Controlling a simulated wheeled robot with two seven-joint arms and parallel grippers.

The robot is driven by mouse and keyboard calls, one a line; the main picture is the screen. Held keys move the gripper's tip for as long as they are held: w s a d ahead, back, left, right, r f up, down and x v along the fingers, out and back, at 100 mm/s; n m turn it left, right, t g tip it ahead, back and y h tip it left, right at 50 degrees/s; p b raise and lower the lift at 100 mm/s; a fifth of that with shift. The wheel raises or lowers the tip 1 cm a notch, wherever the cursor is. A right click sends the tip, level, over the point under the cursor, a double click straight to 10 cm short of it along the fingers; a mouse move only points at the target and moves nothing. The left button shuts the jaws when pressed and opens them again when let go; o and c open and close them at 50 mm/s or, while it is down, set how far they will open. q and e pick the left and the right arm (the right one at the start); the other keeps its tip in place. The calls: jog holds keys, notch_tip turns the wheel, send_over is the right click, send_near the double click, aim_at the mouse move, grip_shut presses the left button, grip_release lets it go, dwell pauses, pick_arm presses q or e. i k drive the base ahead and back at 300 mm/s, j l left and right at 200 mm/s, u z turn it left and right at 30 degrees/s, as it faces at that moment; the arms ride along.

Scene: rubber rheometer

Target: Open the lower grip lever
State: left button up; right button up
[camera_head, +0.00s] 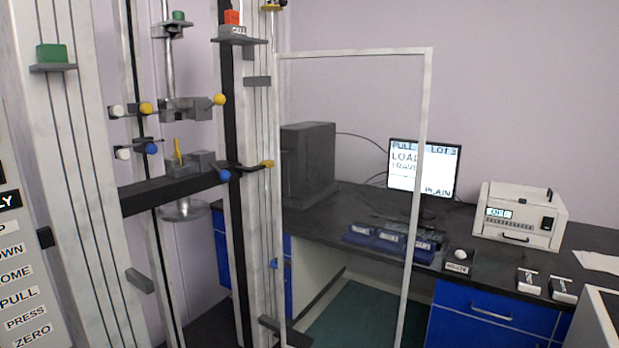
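The testing frame stands at the left. Its lower grip (197,162) is a grey block above the black crossbeam (170,192). A blue-knobbed lever (224,176) sticks out at the grip's right. At its left are a blue knob (151,148) and a white knob (123,153). A thin yellow piece (178,150) stands upright at the lower grip, its top below the upper grip (184,108). The upper grip has yellow knobs on both sides and a white one at the left. I cannot tell whether the grip jaws are open. Neither of my grippers is in view.
A clear framed shield (429,120) stands right of the testing frame, before part of the bench (345,207). The bench holds a dark cabinet (308,165), monitor (424,168), blue trays (389,240) and white instrument (519,215). A labelled button panel (16,270) is at far left.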

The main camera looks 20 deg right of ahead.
aim_at(224, 175)
jog(key=z, duration=0.25)
jog(key=i+j+z, duration=0.15)
jog(key=i+z, duration=0.15)
jog(key=i, duration=0.2)
jog(key=i+j+z, duration=0.3)
jog(key=i, duration=0.2)
